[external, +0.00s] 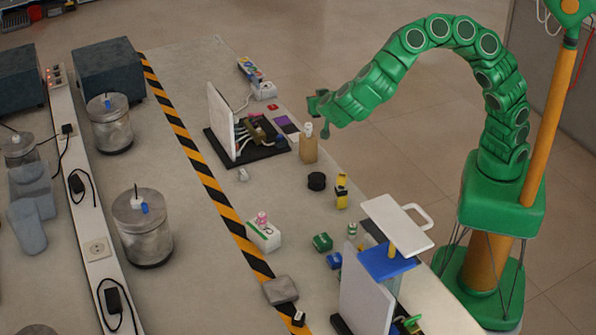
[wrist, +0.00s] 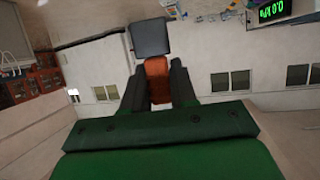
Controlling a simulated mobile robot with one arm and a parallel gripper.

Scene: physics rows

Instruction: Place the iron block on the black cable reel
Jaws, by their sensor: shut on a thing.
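The black cable reel (external: 316,181) is a short dark cylinder standing on the table near its right edge. My gripper (external: 318,108) is above and behind it in the external view, near the table edge. In the wrist view my gripper (wrist: 154,88) is shut on an orange-brown block (wrist: 157,78). A dark grey block (wrist: 150,38) shows just beyond it, and I cannot tell whether the two are joined. I cannot tell which piece is the iron block. The held piece is hard to make out in the external view.
A tan block with a pale top (external: 309,149) shows just below my gripper. A white panel on a black base (external: 222,120) stands left of it. A yellow and black item (external: 342,191) is right of the reel. A grey block (external: 282,290) lies at the front.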

